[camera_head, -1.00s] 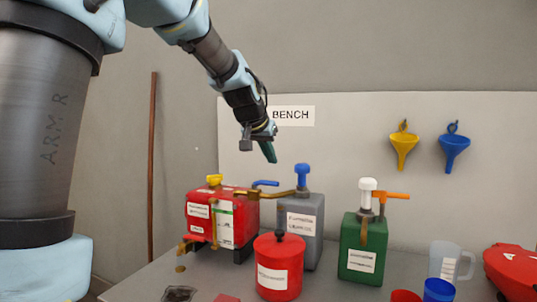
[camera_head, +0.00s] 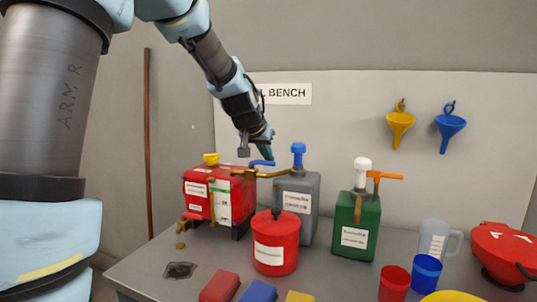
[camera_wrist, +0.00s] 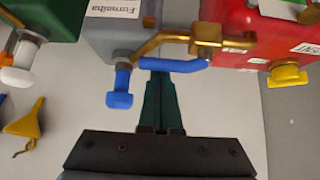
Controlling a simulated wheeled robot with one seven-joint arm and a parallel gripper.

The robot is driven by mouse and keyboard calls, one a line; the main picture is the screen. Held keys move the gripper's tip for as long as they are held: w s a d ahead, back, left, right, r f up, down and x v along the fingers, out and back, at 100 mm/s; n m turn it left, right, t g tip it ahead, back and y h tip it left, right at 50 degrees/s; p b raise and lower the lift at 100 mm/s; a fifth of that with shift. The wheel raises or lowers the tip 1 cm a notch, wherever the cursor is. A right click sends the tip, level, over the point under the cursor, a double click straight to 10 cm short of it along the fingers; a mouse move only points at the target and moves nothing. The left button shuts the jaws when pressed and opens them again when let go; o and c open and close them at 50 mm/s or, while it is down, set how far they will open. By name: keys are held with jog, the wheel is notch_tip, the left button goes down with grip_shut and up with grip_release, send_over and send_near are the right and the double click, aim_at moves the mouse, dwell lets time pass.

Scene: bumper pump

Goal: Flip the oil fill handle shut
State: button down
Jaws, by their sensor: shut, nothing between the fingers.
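A blue lever handle (camera_head: 262,163) lies roughly level above the brass spout (camera_head: 272,173) between the red box and the grey can. It also shows in the wrist view (camera_wrist: 175,65), just beyond my fingertips. No readable label marks it as the oil fill handle. An orange handle (camera_head: 385,176) sticks out to the right from the green can's pump. My gripper (camera_head: 274,151) is shut and empty, its dark green fingers pointing down close to the blue handle. In the wrist view, the handle covers part of the fingertips (camera_wrist: 160,80); I cannot tell whether they touch.
The grey can (camera_head: 296,205) has a blue pump knob (camera_head: 298,150), close beside my fingers. The red box (camera_head: 200,205) stands left and the green can (camera_head: 357,225) right. A red pot (camera_head: 275,245) is in front. Cups, a jug (camera_head: 437,238) and blocks crowd the bench front.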

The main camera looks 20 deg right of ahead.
jog(key=shift+s+a+f+m+g+h+b, duration=0.15)
jog(key=shift+m+b, duration=0.25)
jog(key=shift+b, duration=0.8)
jog(key=shift+s+a+m+g+h+b, duration=0.15)
jog(key=shift+m+g+h+b, duration=0.2)
jog(key=shift+b, duration=0.8)
jog(key=m+b, duration=0.1)
jog(key=b, duration=0.1)
jog(key=a+m+g+b, duration=0.1)
jog(key=b, duration=0.1)
jog(key=m+g+h+b, duration=0.1)
jog(key=b, duration=0.2)
jog(key=shift+s+a+f+m, duration=0.15)
jog(key=shift+s+f+m, duration=0.05)
jog(key=shift+s+m, duration=0.1)
jog(key=a+m+g+p, duration=0.1)
jog(key=m+g, duration=0.1)
jog(key=m, duration=0.1)
jog(key=a+m+g+p, duration=0.1)
jog(key=a+m+g, duration=0.1)
jog(key=m+g, duration=0.1)
jog(key=a+m+g+y, duration=0.1)
jog(key=a+m+g, duration=0.1)
jog(key=m, duration=0.3)
jog(key=shift+w+a+r+m+g+p, duration=0.1)
jog(key=shift+w+r+m+g+p, duration=0.15)
jog(key=shift+r+g+p, duration=0.25)
jog(key=shift+a+f, duration=0.1)
jog(key=shift+f, duration=0.05)
